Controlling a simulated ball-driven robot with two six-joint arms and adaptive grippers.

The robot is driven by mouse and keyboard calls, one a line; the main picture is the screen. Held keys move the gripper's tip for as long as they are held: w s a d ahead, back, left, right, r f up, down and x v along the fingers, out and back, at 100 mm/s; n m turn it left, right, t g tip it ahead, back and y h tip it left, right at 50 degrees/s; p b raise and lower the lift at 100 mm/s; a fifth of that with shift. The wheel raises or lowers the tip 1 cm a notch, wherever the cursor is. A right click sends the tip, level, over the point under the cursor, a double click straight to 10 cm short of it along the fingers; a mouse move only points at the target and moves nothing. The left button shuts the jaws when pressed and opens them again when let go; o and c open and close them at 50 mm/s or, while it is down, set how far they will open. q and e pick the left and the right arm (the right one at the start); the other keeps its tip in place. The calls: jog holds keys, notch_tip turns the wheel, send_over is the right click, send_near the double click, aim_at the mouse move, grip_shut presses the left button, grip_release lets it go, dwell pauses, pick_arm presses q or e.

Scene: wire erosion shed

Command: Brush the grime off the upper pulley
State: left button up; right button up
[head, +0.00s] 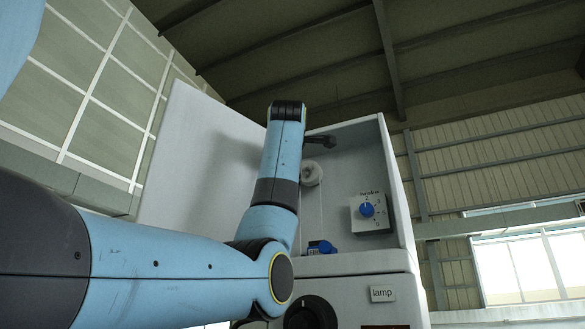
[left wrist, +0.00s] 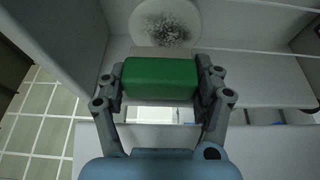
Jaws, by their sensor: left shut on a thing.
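My left gripper (left wrist: 161,72) is shut on a green block-shaped brush (left wrist: 160,82) in the left wrist view. A pale strip, apparently its bristles, shows along the far edge of the block. The white round upper pulley (left wrist: 165,22) is just beyond, with dark speckled grime on its face. The strip overlaps the pulley's lower edge in the picture; I cannot tell whether they touch. In the head view a small white pulley (head: 312,173) shows inside the cabinet, right of my left arm. The brush cannot be made out there. My right gripper is not in view.
The open white cabinet (head: 395,170) has side walls close around the arm. A panel with a blue knob (head: 367,209) is at its right. A blue part (head: 321,247) sits on the ledge below. A dark knob (head: 310,312) and a lamp label (head: 382,294) are on the front.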

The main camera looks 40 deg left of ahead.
aim_at(304, 172)
pick_arm(q)
jog(key=shift+w+d, duration=0.25)
jog(key=shift+d, duration=0.45)
jog(key=shift+w+d, duration=0.2)
jog(key=shift+d, duration=0.5)
jog(key=shift+w+d+p, duration=0.25)
jog(key=shift+d, duration=0.55)
jog(key=shift+w+d+p, duration=0.25)
jog(key=shift+d, duration=0.55)
jog(key=shift+s+a+f+b, duration=0.1)
jog(key=shift+s+a+b, duration=0.15)
jog(key=shift+a, duration=0.5)
jog(key=shift+s+a+b, duration=0.15)
jog(key=shift+s+a, duration=0.1)
jog(key=shift+a, duration=0.45)
jog(key=shift+s+a, duration=0.3)
jog(key=shift+a, duration=0.6)
jog(key=shift+s+a, duration=0.25)
jog(key=shift+a, duration=0.65)
